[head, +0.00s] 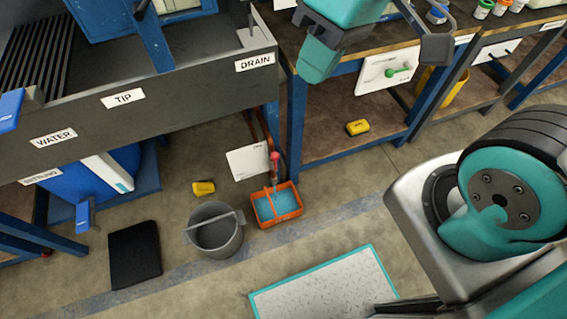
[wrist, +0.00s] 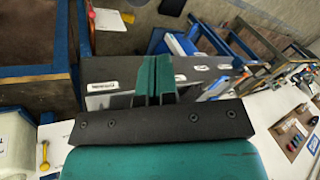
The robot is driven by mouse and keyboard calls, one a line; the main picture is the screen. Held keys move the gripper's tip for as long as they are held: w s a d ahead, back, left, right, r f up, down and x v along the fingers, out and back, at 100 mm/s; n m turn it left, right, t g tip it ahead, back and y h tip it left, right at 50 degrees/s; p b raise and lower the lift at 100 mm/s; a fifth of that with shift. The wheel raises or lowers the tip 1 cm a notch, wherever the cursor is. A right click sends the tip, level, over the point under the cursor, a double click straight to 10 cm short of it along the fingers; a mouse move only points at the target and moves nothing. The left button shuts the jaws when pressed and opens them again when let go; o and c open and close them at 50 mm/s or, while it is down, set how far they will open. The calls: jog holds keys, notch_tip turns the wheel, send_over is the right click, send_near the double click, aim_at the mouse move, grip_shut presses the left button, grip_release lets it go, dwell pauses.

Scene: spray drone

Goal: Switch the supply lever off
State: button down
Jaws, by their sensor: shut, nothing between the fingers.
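My gripper (wrist: 160,66) is in the middle of the wrist view, with its two green fingers together and nothing between them. Its fingertips overlap the dark bench edge in that view; I cannot tell whether they touch it. A green-handled lever (head: 397,72) sits on a white plate at the right-hand bench in the head view. A red-handled lever (head: 275,159) stands by the pipes under the DRAIN label (head: 255,62). A yellow-handled lever (wrist: 44,158) shows at the lower left of the wrist view. No supply label is readable, so I cannot tell which lever is the supply one.
The dark trough (head: 150,97) carries WATER, TIP and DRAIN labels. A grey bucket (head: 215,238), an orange tray (head: 284,215) with blue contents, a black mat (head: 134,255) and yellow blocks (head: 203,188) are on the floor. A teal-edged pad (head: 325,290) lies in front.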

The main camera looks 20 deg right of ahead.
jog(key=w+d+f+m+y+b, duration=0.1)
jog(key=w+d+f+b, duration=0.4)
jog(key=f+b, duration=0.5)
jog(key=w+d+f+m+t+y+b, duration=0.1)
jog(key=w+d+f+m+b, duration=0.3)
jog(key=f, duration=1.8)
jog(key=w+d+f+m+t+y+b, duration=0.1)
jog(key=w+d+f+m+y+b, duration=0.1)
jog(key=w+d+f+b, duration=0.4)
jog(key=w+f+m+b, duration=0.1)
jog(key=w+f+b, duration=0.3)
jog(key=f+b, duration=0.6)
jog(key=shift+d+y+b, duration=0.25)
jog(key=shift+y+b, duration=0.05)
jog(key=shift+b, duration=0.55)
jog(key=shift+f, duration=0.1)
jog(key=b, duration=0.6)
send_near(275, 162)
jog(key=d+f+x, duration=0.1)
jog(key=x, duration=0.5)
jog(key=shift+w+a+f, duration=0.15)
jog(key=shift+w+a, duration=0.05)
jog(key=shift+a, duration=0.1)
